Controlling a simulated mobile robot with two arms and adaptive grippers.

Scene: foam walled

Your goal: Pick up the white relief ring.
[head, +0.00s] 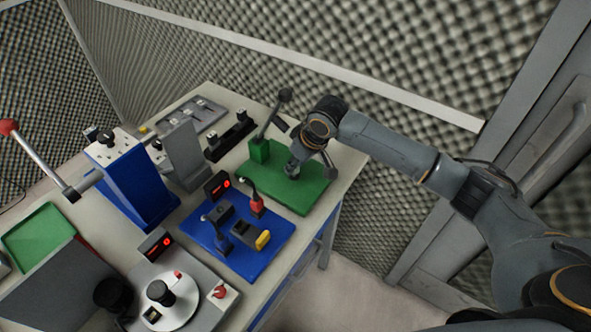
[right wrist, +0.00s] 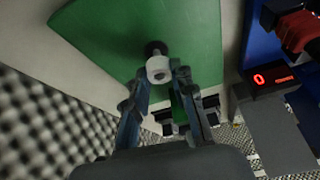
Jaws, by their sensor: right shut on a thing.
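The white relief ring (right wrist: 159,69) shows in the right wrist view as a small pale cylinder with a dark hole. It is between the fingertips of my right gripper (right wrist: 162,76), which is shut on it. A dark round part (right wrist: 155,47) is just beyond the ring, over the green plate (right wrist: 205,30). I cannot tell whether the ring touches that part. In the head view my right gripper (head: 294,163) points down over the green plate (head: 308,194), and the ring cannot be made out there. My left gripper is not in view.
A green block (head: 259,150) with a black-knobbed lever stands beside my right gripper. A blue plate (head: 262,262) with small fixtures lies nearer. A blue press (head: 135,185) and a green tray (head: 38,236) are at the left. Foam walls close off the back.

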